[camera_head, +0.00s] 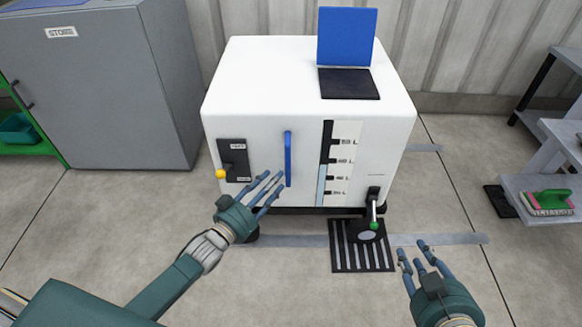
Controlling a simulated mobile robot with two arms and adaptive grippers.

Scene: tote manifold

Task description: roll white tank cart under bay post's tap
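The white tank cart (250,110) stands upright in the middle, with a blue upright handle (287,150) on its front. A blue and black hatch lid (345,38) stands raised on its top. Its front has a level gauge (340,160), a switch plate with a yellow-knobbed lever (234,162), and an outlet valve (373,205) with a green tip. My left gripper (270,186) is open, its fingertips close to the handle's lower end; I cannot tell if they touch. My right gripper (418,258) is open and empty, below and right of the valve. I cannot make out the bay post or its tap.
A black floor grate (362,257) lies under the valve. A grey cabinet labelled STORE (110,90) and a green shelf (40,145) stand left. A grey stepped rack (520,185) with a green-backed brush (549,202) stands right. The corrugated wall (460,45) is behind.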

